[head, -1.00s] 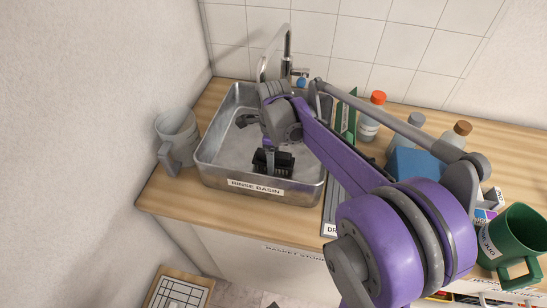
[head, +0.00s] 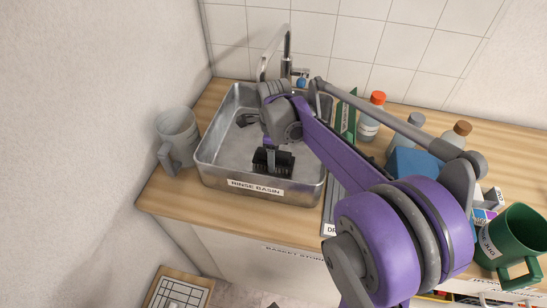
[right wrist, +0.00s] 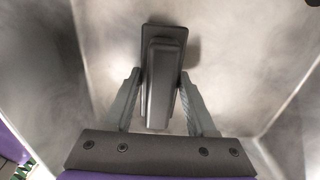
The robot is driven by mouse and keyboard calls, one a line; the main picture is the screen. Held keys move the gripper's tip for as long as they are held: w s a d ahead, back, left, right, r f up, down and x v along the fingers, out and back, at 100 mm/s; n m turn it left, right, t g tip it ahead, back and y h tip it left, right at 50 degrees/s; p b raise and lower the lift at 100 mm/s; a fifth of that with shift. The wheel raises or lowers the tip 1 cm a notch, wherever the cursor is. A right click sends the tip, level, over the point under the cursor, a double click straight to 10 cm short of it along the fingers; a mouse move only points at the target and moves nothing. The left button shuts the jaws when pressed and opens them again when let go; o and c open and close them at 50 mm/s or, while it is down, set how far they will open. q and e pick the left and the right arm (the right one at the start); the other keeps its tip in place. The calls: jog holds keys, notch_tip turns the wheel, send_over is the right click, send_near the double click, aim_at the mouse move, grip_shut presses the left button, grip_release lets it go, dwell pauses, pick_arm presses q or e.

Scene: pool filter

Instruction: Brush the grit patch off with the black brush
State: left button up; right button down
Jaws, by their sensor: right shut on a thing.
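My right gripper (head: 270,146) is inside the rinse basin (head: 207,150), near its front wall. It is shut on the black brush (head: 273,163), which has its bristles downward, low over the basin floor. In the right wrist view, the brush's dark handle block (right wrist: 162,75) sits between both fingers. I cannot tell whether the bristles touch the floor. I cannot make out a grit patch; my arm and the brush hide part of the basin. My left gripper is not in view.
A grey jug (head: 176,138) stands left of the basin, and a tap (head: 286,55) rises behind it. Bottles (head: 371,115), a blue item (head: 412,162) and a green mug (head: 512,243) stand to the right. A dark grey piece (head: 247,119) shows inside the basin.

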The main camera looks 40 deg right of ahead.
jog(key=shift+w+d, duration=0.65)
jog(key=shift+d, duration=0.15)
jog(key=shift+s+a+f, duration=0.15)
jog(key=shift+s+a, duration=0.7)
jog(key=shift+a, duration=0.15)
jog(key=shift+w+d, duration=0.8)
jog(key=shift+d, duration=0.15)
jog(key=shift+s+a+r, duration=0.25)
jog(key=shift+s+a, duration=0.5)
jog(key=shift+a, duration=0.2)
jog(key=shift+w+d+f, duration=0.2)
jog(key=shift+w+d, duration=0.6)
jog(key=shift+d, duration=0.2)
jog(key=shift+s+a+r, duration=0.15)
jog(key=shift+s+a, duration=0.65)
jog(key=shift+a, duration=0.2)
jog(key=shift+r+p, duration=0.7)
jog(key=shift+r, duration=0.2)
